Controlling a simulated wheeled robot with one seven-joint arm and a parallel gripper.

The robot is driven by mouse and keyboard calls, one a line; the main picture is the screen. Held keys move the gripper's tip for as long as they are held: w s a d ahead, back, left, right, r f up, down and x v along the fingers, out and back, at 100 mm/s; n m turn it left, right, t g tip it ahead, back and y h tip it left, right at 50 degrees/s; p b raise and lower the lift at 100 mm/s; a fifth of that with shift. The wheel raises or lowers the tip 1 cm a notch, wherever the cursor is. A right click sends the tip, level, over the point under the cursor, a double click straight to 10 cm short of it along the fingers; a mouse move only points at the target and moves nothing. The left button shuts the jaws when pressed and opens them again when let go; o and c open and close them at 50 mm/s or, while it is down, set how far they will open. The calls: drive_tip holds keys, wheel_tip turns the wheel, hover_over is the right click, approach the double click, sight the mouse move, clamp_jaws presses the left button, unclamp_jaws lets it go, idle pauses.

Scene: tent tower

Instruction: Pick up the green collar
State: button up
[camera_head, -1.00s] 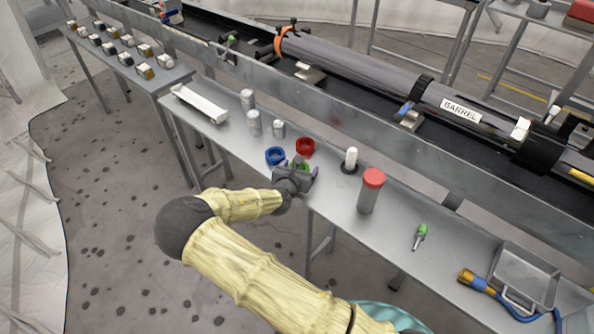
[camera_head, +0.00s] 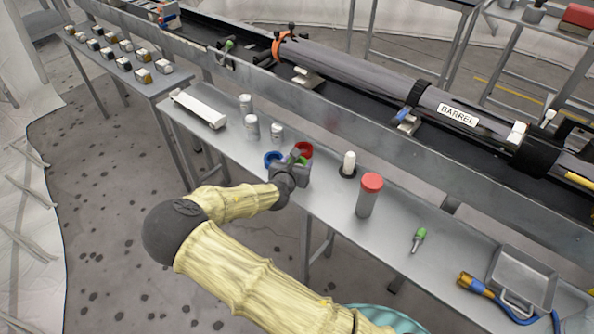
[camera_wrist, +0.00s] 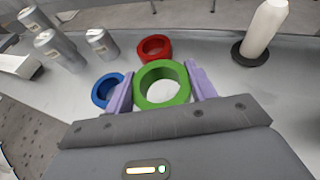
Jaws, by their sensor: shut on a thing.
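The green collar (camera_wrist: 161,86) is a thick ring between the two purple fingers of my gripper (camera_wrist: 161,88) in the wrist view. The fingers press on its left and right sides. In the head view, my gripper (camera_head: 297,164) is over the front part of the bench and hides most of the green collar (camera_head: 301,159). The red collar (camera_wrist: 154,48) sits just behind it, and the blue collar (camera_wrist: 107,90) is to its left, beside the left finger. Whether the green collar is clear of the bench is hard to tell, though it looks raised in the wrist view.
A white peg on a black base (camera_head: 348,164) and a red-capped grey cylinder (camera_head: 369,194) stand to the right on the bench (camera_head: 398,228). Several grey cans (camera_head: 251,127) stand to the left. A rail with the long barrel (camera_head: 380,78) runs behind.

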wheel_tip(320, 180, up, 6)
drive_tip(key=shift+f, duration=0.1)
idle(0.7)
